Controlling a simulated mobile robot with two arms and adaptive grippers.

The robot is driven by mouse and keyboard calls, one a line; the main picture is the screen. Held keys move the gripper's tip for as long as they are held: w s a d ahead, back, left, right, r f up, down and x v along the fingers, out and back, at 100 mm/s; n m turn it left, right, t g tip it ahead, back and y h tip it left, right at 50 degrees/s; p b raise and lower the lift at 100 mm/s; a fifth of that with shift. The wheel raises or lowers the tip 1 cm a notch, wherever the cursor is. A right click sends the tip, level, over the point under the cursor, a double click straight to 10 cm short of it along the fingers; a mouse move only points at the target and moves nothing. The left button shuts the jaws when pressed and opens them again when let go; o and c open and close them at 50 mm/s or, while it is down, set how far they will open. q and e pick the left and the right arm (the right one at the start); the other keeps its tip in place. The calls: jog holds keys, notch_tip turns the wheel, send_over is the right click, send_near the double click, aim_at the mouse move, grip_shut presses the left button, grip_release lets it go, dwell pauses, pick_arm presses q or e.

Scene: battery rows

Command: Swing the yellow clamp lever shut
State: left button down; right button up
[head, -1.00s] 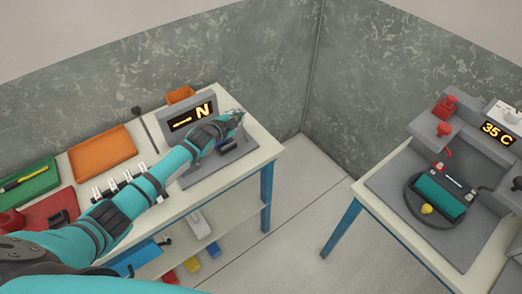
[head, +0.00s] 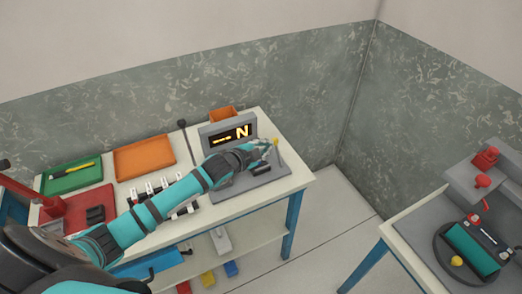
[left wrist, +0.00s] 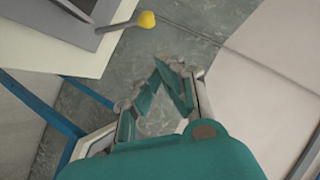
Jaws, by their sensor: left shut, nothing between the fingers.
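The yellow clamp lever (head: 276,144) stands roughly upright at the right end of the grey device (head: 231,195) with the lit display (head: 231,136). In the left wrist view its yellow knob (left wrist: 147,19) sits on a thin rod that reaches out past the table edge in the picture. My left gripper (head: 265,149) is just left of the lever in the head view, and the fingers look apart from it. In the left wrist view the left gripper (left wrist: 170,85) is shut with nothing between its fingers. The lever's base is partly hidden. My right gripper is not in view.
The table (head: 295,180) also holds an orange tray (head: 144,157), a green tray (head: 72,177) and a red press (head: 80,207). Floor is free between the tables.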

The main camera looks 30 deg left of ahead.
pick_arm(q)
jog(key=shift+v, duration=1.25)
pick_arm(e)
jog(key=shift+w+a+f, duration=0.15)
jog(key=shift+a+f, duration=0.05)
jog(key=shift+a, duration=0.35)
pick_arm(q)
jog(key=shift+d+r, duration=0.15)
jog(key=shift+r, duration=0.05)
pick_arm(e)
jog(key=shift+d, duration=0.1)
